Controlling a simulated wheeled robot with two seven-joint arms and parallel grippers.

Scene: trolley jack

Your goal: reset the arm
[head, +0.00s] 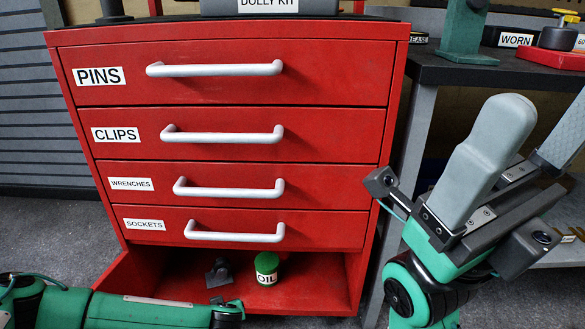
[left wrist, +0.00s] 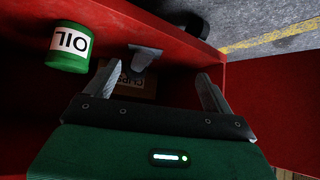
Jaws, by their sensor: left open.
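My left gripper (left wrist: 157,69) is open in the left wrist view, its two grey fingers apart with nothing held. A small dark grey part (head: 219,273) stands on the floor of the red cabinet's open bottom bay; it also shows beyond and between the fingers in the left wrist view (left wrist: 143,56).
A green-and-white OIL can (head: 267,268) stands right of the dark part. The red cabinet (head: 385,130) has shut drawers marked PINS, CLIPS, WRENCHES and SOCKETS, with white handles. A dark bench (head: 470,72) with several items stands at the right. Grey floor shows at the left.

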